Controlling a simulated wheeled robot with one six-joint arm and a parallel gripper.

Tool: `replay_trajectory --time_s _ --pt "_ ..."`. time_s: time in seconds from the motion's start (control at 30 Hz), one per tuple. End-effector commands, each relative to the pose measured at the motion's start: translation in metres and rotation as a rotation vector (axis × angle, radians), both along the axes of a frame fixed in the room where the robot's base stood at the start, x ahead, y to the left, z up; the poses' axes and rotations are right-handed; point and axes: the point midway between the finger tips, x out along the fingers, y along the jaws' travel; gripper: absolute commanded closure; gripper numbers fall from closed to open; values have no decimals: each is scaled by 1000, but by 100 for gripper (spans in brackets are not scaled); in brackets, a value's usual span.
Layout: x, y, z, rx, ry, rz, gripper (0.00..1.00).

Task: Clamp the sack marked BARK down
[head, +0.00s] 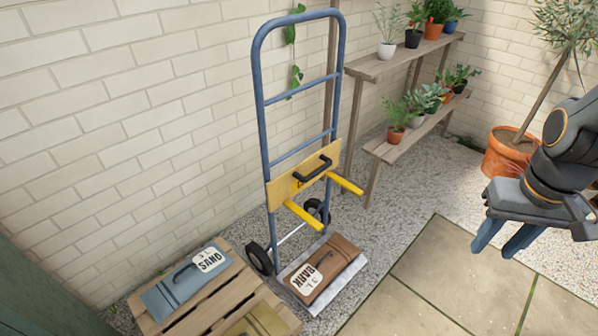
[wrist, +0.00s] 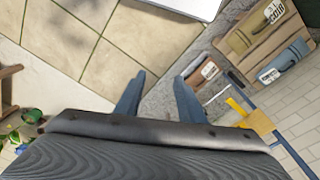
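The brown sack marked BARK (head: 319,270) lies on the toe plate (head: 345,284) of a blue hand truck (head: 259,110). Above it, a yellow clamp board (head: 300,179) with a black handle (head: 312,168) sits across the truck's frame. Two yellow arms (head: 303,215) stick out from it, clear above the sack. In the wrist view, the BARK sack (wrist: 201,74) and the clamp board (wrist: 261,122) are to the right. My gripper (head: 496,247) is open and empty, over the paving at the right, well away from the handle. Its blue fingers are apart in the wrist view (wrist: 159,78).
A wooden pallet (head: 238,289) left of the truck holds a grey-blue sack marked SAND (head: 184,277) and an olive sack (head: 257,322). Plant shelves (head: 400,143) stand behind, with a potted tree (head: 508,154) at right. Paving (head: 440,270) before the truck is clear.

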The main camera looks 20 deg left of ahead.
Motion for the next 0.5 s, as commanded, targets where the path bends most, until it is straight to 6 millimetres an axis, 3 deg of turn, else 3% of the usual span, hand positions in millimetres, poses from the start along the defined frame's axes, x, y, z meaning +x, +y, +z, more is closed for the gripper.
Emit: replay_trajectory --time_s 0.03,0.17,0.27,0.4,0.5 --pt "28 2 -17 -19 -46 89 64" --pt "120 21 -53 -85 -229 422 64" --pt "191 55 -81 -136 -390 714 64" --pt "269 122 -117 -202 -629 1107 64" --pt "306 180 -143 -239 -814 1376 64"
